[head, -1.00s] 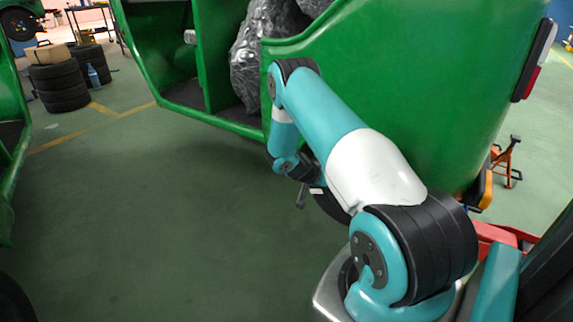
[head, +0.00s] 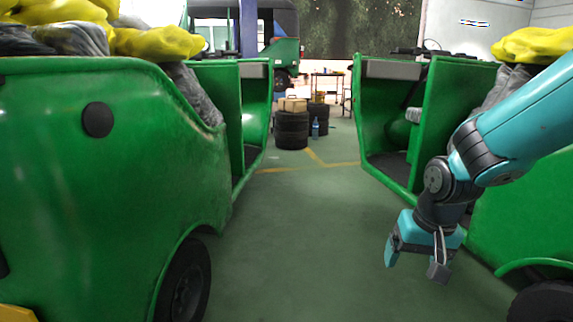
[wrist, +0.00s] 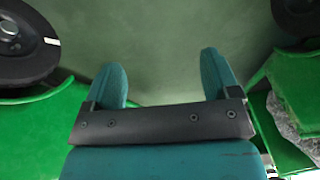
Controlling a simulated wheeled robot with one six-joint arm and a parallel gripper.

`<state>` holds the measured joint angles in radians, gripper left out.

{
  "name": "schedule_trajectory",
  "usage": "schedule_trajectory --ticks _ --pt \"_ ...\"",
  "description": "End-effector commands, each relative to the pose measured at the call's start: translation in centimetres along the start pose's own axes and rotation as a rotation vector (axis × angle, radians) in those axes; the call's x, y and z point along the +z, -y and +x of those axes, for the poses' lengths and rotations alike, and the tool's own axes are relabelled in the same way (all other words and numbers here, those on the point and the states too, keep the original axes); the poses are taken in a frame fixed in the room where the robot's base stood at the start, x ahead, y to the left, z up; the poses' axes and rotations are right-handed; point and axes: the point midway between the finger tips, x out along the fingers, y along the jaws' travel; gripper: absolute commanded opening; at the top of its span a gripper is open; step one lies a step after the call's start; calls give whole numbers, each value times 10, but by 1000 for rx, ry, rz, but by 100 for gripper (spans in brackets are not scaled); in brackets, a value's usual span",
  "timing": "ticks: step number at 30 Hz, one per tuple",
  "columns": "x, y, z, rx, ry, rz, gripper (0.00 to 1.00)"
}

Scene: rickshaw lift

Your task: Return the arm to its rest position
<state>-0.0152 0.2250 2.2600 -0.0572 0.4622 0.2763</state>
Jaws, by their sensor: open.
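My arm (head: 535,115) comes in from the right edge of the head view, in front of the right green rickshaw (head: 430,120). My gripper (head: 415,268) hangs at its end, pointing down over the green floor. In the wrist view the two teal fingers (wrist: 162,80) stand wide apart with only floor between them. The gripper is open and empty.
A left green rickshaw (head: 110,150) stands close by, with yellow and grey bundles on top. A floor aisle (head: 290,230) runs clear between the rickshaws. Stacked tyres (head: 291,130) and a blue bottle (head: 315,128) stand farther back.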

Motion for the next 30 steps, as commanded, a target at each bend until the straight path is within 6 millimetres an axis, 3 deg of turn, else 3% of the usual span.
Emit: schedule_trajectory --ticks 1,3,6,14,26,30 --pt "24 22 -20 -52 13 -100 82" --pt "56 45 -41 -118 40 -234 82" --pt "99 67 -65 -194 71 -405 82" --pt "202 88 -111 -347 126 -800 82" --pt "184 98 -217 -350 132 -806 82" --pt "174 104 -270 -349 131 -805 82"
